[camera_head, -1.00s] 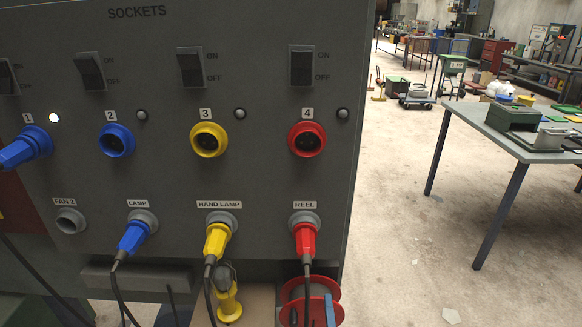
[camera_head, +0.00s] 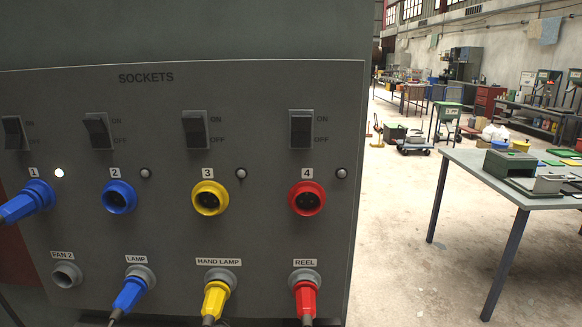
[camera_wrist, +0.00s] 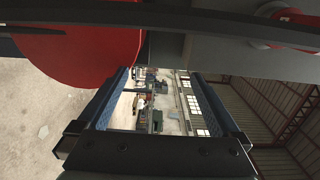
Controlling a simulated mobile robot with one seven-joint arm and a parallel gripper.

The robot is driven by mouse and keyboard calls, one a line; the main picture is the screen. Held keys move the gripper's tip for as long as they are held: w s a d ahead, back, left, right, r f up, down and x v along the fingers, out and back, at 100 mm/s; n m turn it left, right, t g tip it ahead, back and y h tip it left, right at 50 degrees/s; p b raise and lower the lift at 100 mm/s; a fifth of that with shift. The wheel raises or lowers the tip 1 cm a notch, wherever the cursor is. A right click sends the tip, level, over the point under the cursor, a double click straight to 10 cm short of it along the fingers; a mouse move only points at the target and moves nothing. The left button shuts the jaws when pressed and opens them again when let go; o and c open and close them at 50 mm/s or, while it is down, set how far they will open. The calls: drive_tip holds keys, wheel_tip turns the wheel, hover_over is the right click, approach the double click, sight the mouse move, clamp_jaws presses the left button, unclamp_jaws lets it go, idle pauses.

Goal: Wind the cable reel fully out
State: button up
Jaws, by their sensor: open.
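The cable reel shows in the wrist view as a large red disc (camera_wrist: 85,48) at the upper left, close beside my gripper. I cannot tell whether they touch, and the reel's drum and cable are hidden. My gripper (camera_wrist: 160,75) is open, with nothing visible between its two blue-faced fingers. In the head view, a red plug (camera_head: 305,298) sits in the outlet labelled REEL, at the lower right of the panel; the reel itself is below the frame. My gripper is not in the head view.
The grey socket panel (camera_head: 270,145) fills the left of the head view, with switches, coloured sockets and blue and yellow plugs. A grey table (camera_head: 470,165) with green equipment stands at the right. Concrete floor (camera_head: 400,205) between them is clear.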

drive_tip(key=s+p, duration=0.7)
drive_tip(key=s, duration=0.2)
idle(0.4)
